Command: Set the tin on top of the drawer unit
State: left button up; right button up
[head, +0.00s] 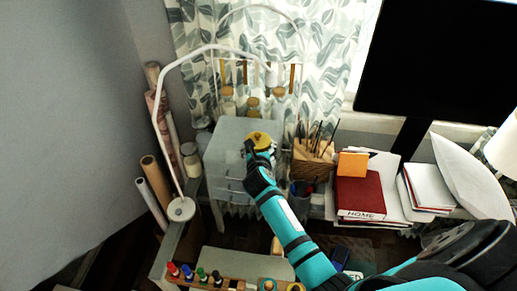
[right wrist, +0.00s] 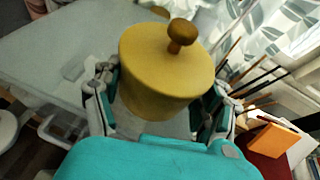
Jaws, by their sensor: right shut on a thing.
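The tin (right wrist: 160,65) is yellow with a round brown knob on its lid, and it is upright in the right wrist view. My right gripper (right wrist: 155,100) is shut on it, with a finger on each side. In the head view the tin (head: 258,139) shows over the front right part of the drawer unit's top, with my right gripper (head: 259,152) at its near side. The drawer unit (head: 228,135) is a pale grey box with drawers at the front. Whether the tin touches the top cannot be told. My left gripper does not show.
A wicker holder (head: 312,165) with brushes stands just right of the drawer unit. A red book (head: 360,195) lies further right. Several jars stand behind and left of the unit. A white lamp arm (head: 172,110) arches over the left side. The unit's left top is bare.

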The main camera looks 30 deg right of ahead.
jog(key=o, duration=1.7)
jog(key=shift+s+a+r, duration=0.1)
jog(key=shift+s, duration=0.05)
jog(key=b+v, duration=0.2)
jog(key=v, duration=0.9)
jog(key=shift+s+a+r, duration=0.1)
jog(key=shift+s+r, duration=0.1)
jog(key=shift+s, duration=0.1)
